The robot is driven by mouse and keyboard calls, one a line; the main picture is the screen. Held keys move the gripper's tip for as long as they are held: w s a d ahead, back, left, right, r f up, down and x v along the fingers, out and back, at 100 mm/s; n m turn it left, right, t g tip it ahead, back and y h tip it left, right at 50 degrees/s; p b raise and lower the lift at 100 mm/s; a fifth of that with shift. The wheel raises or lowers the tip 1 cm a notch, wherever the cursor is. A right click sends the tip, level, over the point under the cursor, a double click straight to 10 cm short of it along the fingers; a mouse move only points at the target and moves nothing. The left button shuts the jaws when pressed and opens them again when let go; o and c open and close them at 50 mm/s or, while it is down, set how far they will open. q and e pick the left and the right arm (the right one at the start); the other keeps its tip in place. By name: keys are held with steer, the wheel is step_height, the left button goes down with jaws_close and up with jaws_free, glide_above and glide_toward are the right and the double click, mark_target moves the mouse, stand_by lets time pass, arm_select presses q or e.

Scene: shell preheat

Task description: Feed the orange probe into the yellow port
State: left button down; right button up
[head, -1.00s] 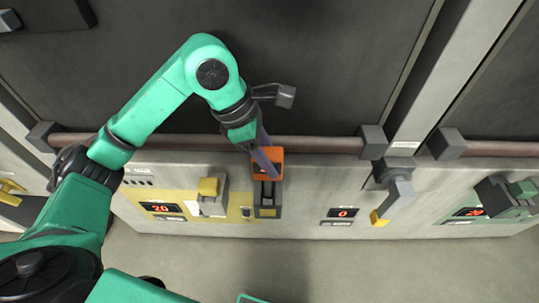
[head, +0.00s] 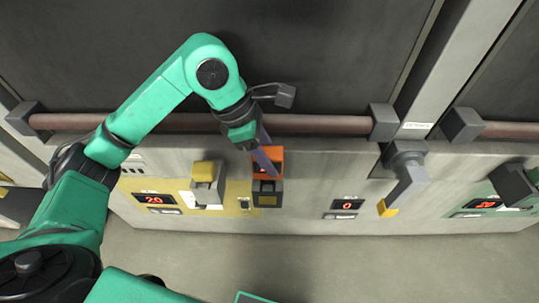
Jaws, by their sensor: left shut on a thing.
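My left gripper (head: 250,134), pointing down from the end of my green arm, is shut on the orange probe (head: 268,154). A bluish-purple finger lies across the probe's orange top. A dark block (head: 267,192) with a yellowish face shows just below the orange part. I cannot tell whether it belongs to the probe or to the wall. The yellow panel (head: 136,187) is to the left of it, with a red display reading 20. No opening of the yellow port shows clearly, and I cannot tell whether the probe is in it. My right gripper is out of view.
A grey lever with a yellow block (head: 204,168) stands out from the yellow panel. A brown horizontal rail (head: 320,124) runs behind my gripper. A grey handle with a yellow tip (head: 406,188) juts out at right, near a display reading 0 (head: 347,204). The floor below is clear.

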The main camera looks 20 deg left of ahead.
arm_select(q)
steer(key=shift+c, duration=1.6)
jaws_free()
steer(key=v, duration=1.4)
steer(key=shift+s+a+r+b, duration=0.15)
steer(key=shift+a+r+b, duration=0.05)
steer(key=shift+r+b, duration=0.1)
